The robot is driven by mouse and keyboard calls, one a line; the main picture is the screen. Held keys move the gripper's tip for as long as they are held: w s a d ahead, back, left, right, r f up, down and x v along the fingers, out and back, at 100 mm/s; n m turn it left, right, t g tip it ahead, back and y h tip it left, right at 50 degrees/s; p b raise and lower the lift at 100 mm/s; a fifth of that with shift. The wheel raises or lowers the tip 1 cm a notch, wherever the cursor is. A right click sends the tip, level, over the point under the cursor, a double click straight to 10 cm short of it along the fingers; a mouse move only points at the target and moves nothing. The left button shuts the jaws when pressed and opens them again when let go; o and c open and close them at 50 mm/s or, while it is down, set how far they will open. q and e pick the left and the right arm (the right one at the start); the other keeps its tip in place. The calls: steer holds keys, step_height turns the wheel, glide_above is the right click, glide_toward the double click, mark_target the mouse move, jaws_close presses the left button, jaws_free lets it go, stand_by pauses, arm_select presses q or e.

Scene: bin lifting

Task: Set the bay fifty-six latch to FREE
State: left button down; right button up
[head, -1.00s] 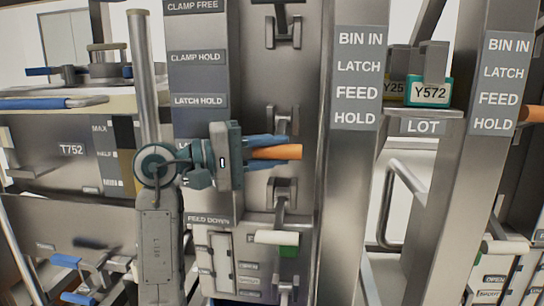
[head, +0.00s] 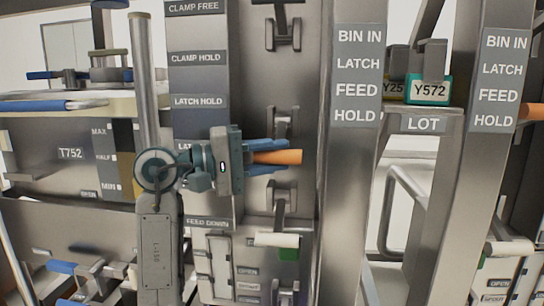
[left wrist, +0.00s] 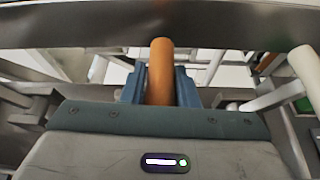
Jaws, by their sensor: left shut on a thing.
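The latch lever's orange handle (head: 282,157) sticks out beside the label column in the head view. It lies a little below the LATCH HOLD label (head: 200,102), about level with a lower label (head: 184,147) starting "LAT", mostly hidden by my gripper. My left gripper (head: 268,157) is shut on the orange handle, blue fingers on either side of it. In the left wrist view the handle (left wrist: 160,72) stands upright between the fingers (left wrist: 160,88). No bay number is readable here. My right gripper is not in view.
A white-handled lever (head: 277,240) sits just below, near the FEED DOWN label (head: 207,222). A post (head: 358,200) labelled BIN IN, LATCH, FEED, HOLD stands close on the right. A teal Y572 tag (head: 428,90) is beyond it. A T752 bin (head: 70,153) is at left.

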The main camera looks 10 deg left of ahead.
arm_select(q)
steer(key=shift+w+f, duration=0.1)
steer(key=shift+f, duration=0.1)
steer(key=c, duration=1.3)
jaws_free()
steer(key=shift+o, duration=0.7)
steer(key=shift+w, duration=0.15)
steer(key=shift+a, duration=0.1)
steer(key=v, duration=1)
steer(key=shift+s+a, duration=0.3)
